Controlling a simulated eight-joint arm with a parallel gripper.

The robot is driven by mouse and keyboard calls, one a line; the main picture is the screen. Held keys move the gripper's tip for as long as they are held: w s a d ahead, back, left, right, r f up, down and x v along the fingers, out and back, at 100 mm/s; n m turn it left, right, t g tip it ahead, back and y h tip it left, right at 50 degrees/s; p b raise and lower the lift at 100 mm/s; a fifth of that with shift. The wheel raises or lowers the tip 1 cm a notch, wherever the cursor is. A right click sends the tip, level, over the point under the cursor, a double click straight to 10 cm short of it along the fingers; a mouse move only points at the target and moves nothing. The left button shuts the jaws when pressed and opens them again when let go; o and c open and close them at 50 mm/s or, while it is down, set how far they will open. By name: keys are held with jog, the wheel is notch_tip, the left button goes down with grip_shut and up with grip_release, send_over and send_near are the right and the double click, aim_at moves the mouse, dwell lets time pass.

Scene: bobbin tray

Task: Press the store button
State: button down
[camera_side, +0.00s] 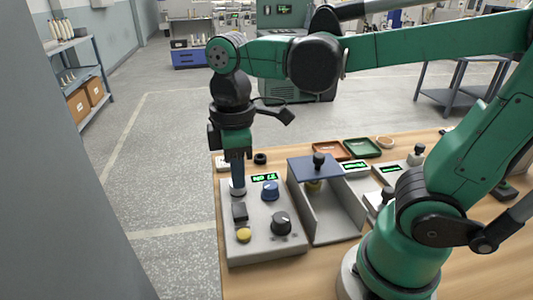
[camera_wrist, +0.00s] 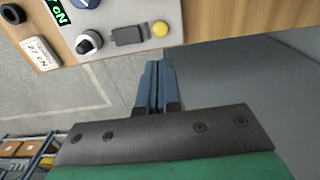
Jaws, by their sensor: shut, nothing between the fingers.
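A grey control box (camera_side: 262,250) stands at the table's left end in the side view. On it are a round yellow button (camera_side: 244,235), a dark square switch (camera_side: 240,212), a black knob (camera_side: 281,223), a blue knob (camera_side: 270,190) and a lit green display (camera_side: 264,177). I cannot read a store label on any of them. My gripper (camera_side: 238,191) is shut and empty, pointing down near the box's left edge. In the wrist view the shut fingertips (camera_wrist: 152,66) appear below the yellow button (camera_wrist: 160,28), with a gap between them.
A grey holder with a blue top plate (camera_side: 312,168) stands right of the box. Orange (camera_side: 328,150) and green (camera_side: 361,148) trays lie behind it. A black ring (camera_wrist: 12,14) and a small readout plate (camera_wrist: 39,53) are near the box. Open floor lies left of the table.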

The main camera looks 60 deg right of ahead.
aim_at(242, 232)
notch_tip(242, 232, down, 11)
dwell(0.5)
jog(key=shift+f, duration=0.9)
notch_tip(242, 232, up, 14)
jog(key=shift+r, duration=0.15)
dwell(0.7)
dwell(0.5)
